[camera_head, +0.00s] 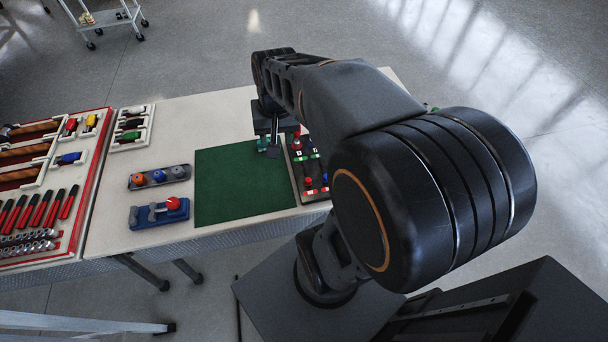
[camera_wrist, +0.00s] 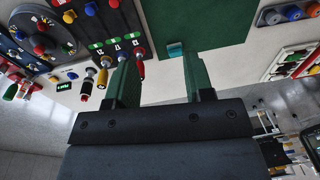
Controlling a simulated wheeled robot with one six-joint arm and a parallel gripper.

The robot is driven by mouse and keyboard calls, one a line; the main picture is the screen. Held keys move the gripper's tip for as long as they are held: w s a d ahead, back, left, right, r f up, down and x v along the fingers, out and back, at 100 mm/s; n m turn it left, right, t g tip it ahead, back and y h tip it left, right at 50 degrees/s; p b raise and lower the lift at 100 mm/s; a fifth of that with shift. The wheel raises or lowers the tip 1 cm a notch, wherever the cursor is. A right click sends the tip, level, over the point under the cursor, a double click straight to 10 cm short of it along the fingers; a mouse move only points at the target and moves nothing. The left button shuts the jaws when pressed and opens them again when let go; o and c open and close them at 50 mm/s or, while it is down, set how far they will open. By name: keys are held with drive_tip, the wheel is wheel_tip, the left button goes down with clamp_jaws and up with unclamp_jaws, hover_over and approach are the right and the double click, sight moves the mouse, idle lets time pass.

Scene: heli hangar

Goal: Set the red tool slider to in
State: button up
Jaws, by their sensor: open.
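A dark control panel (camera_head: 311,170) with red knobs and green labels stands at the right of the green mat, partly hidden behind my arm. In the wrist view the panel (camera_wrist: 98,22) is at the upper left. A slim red-handled piece (camera_wrist: 139,67) stands out at its edge by the left finger; I cannot tell whether it is the red tool slider or its setting. A black-and-red piece (camera_wrist: 87,85) and a yellow-and-metal piece (camera_wrist: 103,75) are to its left. My gripper (camera_wrist: 161,82) is open, its green fingers apart with nothing between them. It also shows in the head view (camera_head: 268,144).
The green mat (camera_head: 235,185) is bare. To its left are a blue block with a red knob (camera_head: 160,212) and a strip of coloured knobs (camera_head: 159,176). A red tool tray (camera_head: 97,160) fills the far left.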

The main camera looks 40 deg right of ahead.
sight(308, 179)
drive_tip(key=d+f+m+g+y+b, duration=0.35)
drive_tip(key=d+f+m, duration=0.45)
drive_tip(key=d+f, duration=0.4)
drive_tip(key=shift+m+t+y, duration=0.25)
drive_tip(key=shift+m+t, duration=0.05)
drive_tip(key=shift+t, duration=0.15)
drive_tip(key=x, duration=0.7)
drive_tip(key=d+p+x, duration=0.1)
drive_tip(key=x, duration=0.2)
drive_tip(key=shift+s+a+f, duration=0.1)
drive_tip(key=shift+s+f, duration=0.2)
drive_tip(key=shift+s, duration=0.05)
drive_tip(key=shift+x, duration=0.95)
clamp_jaws()
